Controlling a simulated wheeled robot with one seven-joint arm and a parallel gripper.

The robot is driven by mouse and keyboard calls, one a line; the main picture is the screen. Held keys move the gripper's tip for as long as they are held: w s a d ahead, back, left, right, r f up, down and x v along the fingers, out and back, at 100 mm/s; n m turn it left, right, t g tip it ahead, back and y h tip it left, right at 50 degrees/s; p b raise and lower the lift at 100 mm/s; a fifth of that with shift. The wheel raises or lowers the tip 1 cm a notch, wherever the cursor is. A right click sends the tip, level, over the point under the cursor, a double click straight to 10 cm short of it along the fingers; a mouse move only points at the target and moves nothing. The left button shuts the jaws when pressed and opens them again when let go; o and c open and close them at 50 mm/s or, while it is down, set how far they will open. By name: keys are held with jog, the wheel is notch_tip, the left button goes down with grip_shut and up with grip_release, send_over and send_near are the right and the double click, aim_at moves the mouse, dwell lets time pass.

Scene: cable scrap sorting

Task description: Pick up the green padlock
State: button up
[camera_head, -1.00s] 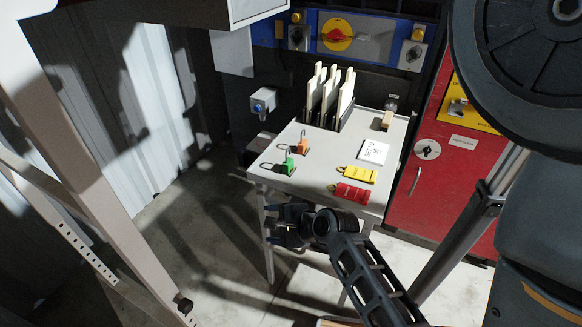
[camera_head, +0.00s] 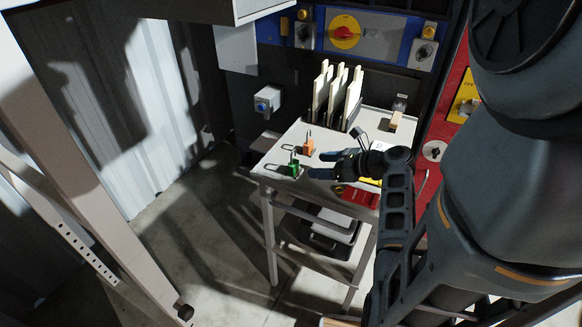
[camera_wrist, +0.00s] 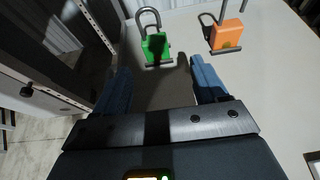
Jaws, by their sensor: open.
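The green padlock (camera_head: 293,168) stands near the left front edge of the small white table (camera_head: 276,181), its shackle upward. In the wrist view the green padlock (camera_wrist: 157,47) is at the top centre, beyond the fingertips. My gripper (camera_head: 319,164) is over the table, to the right of the padlock. In the wrist view my gripper (camera_wrist: 155,75) is open, with its two blue fingers apart and nothing between them. The padlock lies roughly in line with the gap, nearer the left finger.
An orange padlock (camera_head: 308,146) stands just behind the green one; it also shows in the wrist view (camera_wrist: 226,36). A rack of white boards (camera_head: 337,92) stands at the table's back. Red tag (camera_head: 361,196) and yellow tag (camera_head: 369,182) are partly hidden by my arm.

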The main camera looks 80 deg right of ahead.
aim_at(297, 166)
jog(key=shift+w+d+f, duration=0.2)
jog(key=shift+w+d, duration=0.05)
jog(key=shift+w, duration=0.35)
jog(key=x, duration=0.6)
jog(key=shift+w+a+f+p, duration=0.2)
jog(key=shift+w+a+p, duration=0.05)
jog(key=shift+w+p, duration=0.1)
jog(key=shift+c, duration=0.2)
jog(key=shift+s, duration=0.1)
jog(key=c, duration=1.1)
jog(key=shift+r, duration=0.15)
